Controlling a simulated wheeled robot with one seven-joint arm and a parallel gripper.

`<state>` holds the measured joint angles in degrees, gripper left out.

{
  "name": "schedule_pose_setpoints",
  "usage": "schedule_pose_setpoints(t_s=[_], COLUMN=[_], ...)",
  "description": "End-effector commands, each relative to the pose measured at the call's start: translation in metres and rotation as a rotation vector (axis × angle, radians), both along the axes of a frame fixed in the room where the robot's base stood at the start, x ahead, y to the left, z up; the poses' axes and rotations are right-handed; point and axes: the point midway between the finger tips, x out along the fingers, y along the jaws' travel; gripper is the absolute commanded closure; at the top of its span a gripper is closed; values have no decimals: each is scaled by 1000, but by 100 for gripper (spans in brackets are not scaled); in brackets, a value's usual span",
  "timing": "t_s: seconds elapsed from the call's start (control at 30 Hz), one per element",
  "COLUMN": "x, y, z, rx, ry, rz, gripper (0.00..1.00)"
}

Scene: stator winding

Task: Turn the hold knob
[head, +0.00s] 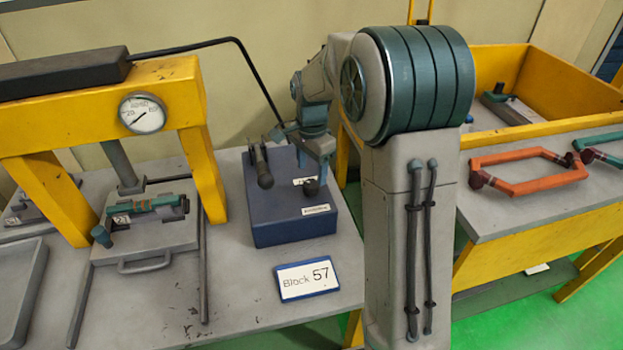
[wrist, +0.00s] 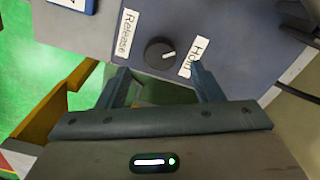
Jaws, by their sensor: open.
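The knob (wrist: 160,54) is a round black dial with a white pointer mark on the blue box. Its pointer is turned toward the "Hold" label (wrist: 199,57); the "Release" label (wrist: 126,35) is on its other side. In the head view the knob (head: 311,187) shows on top of the blue control box (head: 290,228), partly under my gripper. My gripper (wrist: 160,78) is open and empty, with its fingertips apart on either side just short of the knob. In the head view my gripper (head: 318,165) hangs over the box's right part.
A black lever (head: 262,168) stands on the box's left part. A "Block 57" sign (head: 306,278) lies in front. A yellow press with a gauge (head: 142,113) stands left.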

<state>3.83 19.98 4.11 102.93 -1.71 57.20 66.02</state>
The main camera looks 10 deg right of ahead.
Motion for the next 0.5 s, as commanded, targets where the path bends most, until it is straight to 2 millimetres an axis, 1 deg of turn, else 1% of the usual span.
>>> schedule_pose_setpoints(t_s=[0.03,0.1,0.2,0.33,0.5], x=[-1,-1,0,0,0], y=[0,0,0,1,1], z=[-10,-21,-33,-42,-45], rx=[0,1,1,1,1], ry=[4,4,2,0,-2], rz=[0,0,0,0,0], gripper=[40,40,40,40,40])
